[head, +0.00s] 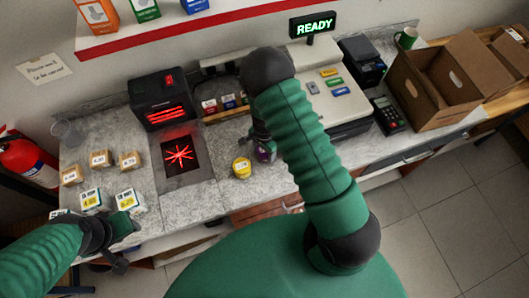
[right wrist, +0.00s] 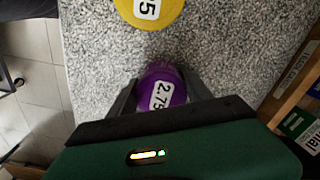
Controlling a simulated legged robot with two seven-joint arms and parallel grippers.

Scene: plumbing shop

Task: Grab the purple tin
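The purple tin (right wrist: 162,86) has a white 2.75 label and sits between the two fingers of my right gripper (right wrist: 160,92) in the right wrist view. The fingers lie close along both its sides; I cannot tell whether they press on it. In the head view the purple tin (head: 265,151) is at the counter's front part, partly hidden by my right gripper (head: 262,140). My left gripper (head: 128,246) is at the counter's front left edge, with its fingers apart and nothing between them.
A yellow tin (head: 241,168) stands just left of the purple one. Several small priced boxes (head: 130,160) are on the left of the counter (head: 200,203). A black heater-like box (head: 160,99), a red-lit scanner plate (head: 180,154), a card terminal (head: 386,115) and cardboard boxes (head: 437,83) stand around.

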